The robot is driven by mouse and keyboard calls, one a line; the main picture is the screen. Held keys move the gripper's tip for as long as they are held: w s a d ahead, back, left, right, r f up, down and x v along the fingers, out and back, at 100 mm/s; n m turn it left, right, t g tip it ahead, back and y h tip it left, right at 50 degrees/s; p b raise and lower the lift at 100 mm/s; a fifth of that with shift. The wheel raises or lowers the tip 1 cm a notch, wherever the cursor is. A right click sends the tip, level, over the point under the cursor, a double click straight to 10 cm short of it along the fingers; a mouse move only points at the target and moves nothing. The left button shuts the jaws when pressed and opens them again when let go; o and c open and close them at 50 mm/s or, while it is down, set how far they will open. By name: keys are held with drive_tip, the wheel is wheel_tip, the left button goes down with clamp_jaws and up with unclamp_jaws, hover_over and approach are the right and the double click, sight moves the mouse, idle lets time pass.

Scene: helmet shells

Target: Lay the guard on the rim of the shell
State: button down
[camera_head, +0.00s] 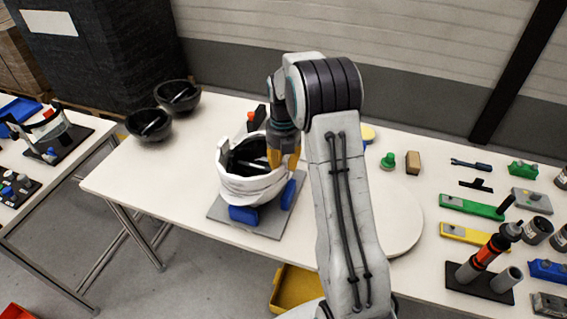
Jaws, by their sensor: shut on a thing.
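The white helmet shell (250,186) sits open side up on a grey base plate (272,226) with blue blocks. My gripper (283,163) has orange fingers and points down at the right part of the shell's opening. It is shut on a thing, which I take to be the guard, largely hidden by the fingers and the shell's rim. Dark parts (246,158) show inside the opening; I cannot tell which of them belongs to the guard, or whether the guard touches the rim.
Two black bowls (148,124) with dark pieces inside stand at the table's back left. A white round disc (400,222) lies right of my arm. Tools, a green knob (388,160) and coloured blocks fill the right side. The table's left part (150,180) is clear.

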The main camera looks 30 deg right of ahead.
drive_tip(key=shift+f, duration=0.25)
drive_tip(key=c, duration=1.1)
unclamp_jaws()
wheel_tip(320, 180, up, 12)
drive_tip(key=shift+r, duration=0.1)
drive_tip(key=shift+w, duration=0.1)
